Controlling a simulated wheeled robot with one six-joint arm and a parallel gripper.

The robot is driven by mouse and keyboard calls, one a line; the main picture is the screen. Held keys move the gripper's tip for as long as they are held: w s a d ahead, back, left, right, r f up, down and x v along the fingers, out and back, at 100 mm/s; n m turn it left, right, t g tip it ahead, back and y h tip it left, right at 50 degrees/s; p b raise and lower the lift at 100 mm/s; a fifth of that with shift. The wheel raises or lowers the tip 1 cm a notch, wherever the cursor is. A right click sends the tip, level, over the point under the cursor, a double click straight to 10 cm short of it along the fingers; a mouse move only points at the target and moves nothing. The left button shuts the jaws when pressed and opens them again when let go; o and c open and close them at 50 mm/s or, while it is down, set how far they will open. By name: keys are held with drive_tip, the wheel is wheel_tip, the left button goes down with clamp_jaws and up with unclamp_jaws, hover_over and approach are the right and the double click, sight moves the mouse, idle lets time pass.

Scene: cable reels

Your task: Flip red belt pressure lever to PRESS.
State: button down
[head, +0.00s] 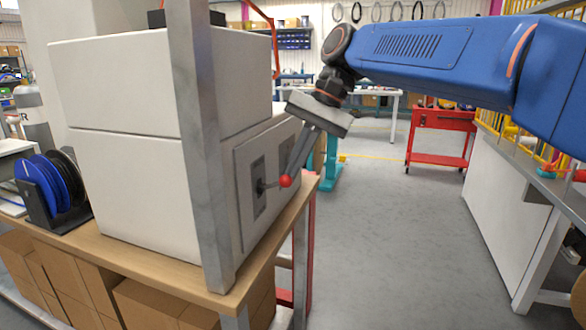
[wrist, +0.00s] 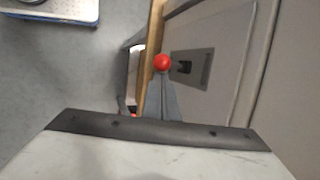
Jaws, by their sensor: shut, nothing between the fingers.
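The red-knobbed lever (head: 285,181) sticks out of a dark slotted plate (head: 258,187) on the side panel of a white machine. In the wrist view the red knob (wrist: 162,62) shows at the fingertips, with the slotted plate (wrist: 193,68) to its right. My gripper (head: 288,172) is shut and empty, reaching down with its tips at the knob. The tips look touching or very close; I cannot tell which. No PRESS marking is legible in either view.
The white machine (head: 120,190) stands on a wooden bench (head: 150,262) with a metal post (head: 200,130) in front. Cable reels (head: 52,180) sit at left. A red cart (head: 440,135) stands farther back. The grey floor (head: 390,250) to the right is clear.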

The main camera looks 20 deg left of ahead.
drive_tip(key=w+r, duration=0.6)
drive_tip(key=r, duration=0.1)
drive_tip(key=shift+d+r, duration=0.15)
drive_tip(key=shift+d, duration=0.15)
idle(0.4)
